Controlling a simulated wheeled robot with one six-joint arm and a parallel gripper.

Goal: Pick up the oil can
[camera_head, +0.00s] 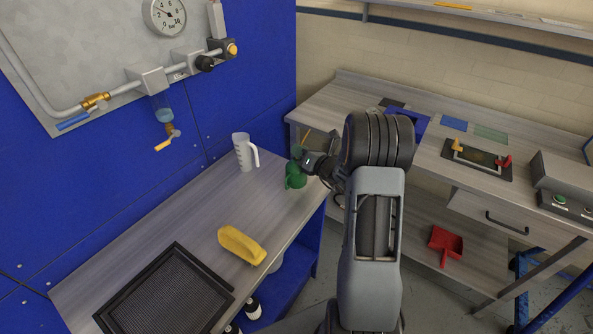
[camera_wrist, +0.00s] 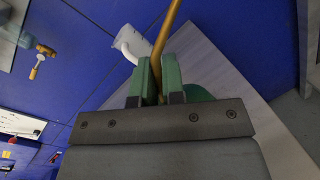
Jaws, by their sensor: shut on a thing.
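The green oil can (camera_head: 294,179) is at the right end of the wooden bench, under my gripper (camera_head: 301,157). In the wrist view its thin brass spout (camera_wrist: 168,30) runs up between the two green-faced fingers of my gripper (camera_wrist: 158,80). The fingers are shut on the oil can around the lower part of this spout. Part of its green body (camera_wrist: 198,92) shows behind the right finger. I cannot tell whether its base touches the bench.
A white measuring jug (camera_head: 243,152) stands left of the can. A yellow object (camera_head: 241,245) and a black mesh-faced filter (camera_head: 168,299) lie nearer on the bench (camera_head: 205,205). A second workbench (camera_head: 425,165) stands at right.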

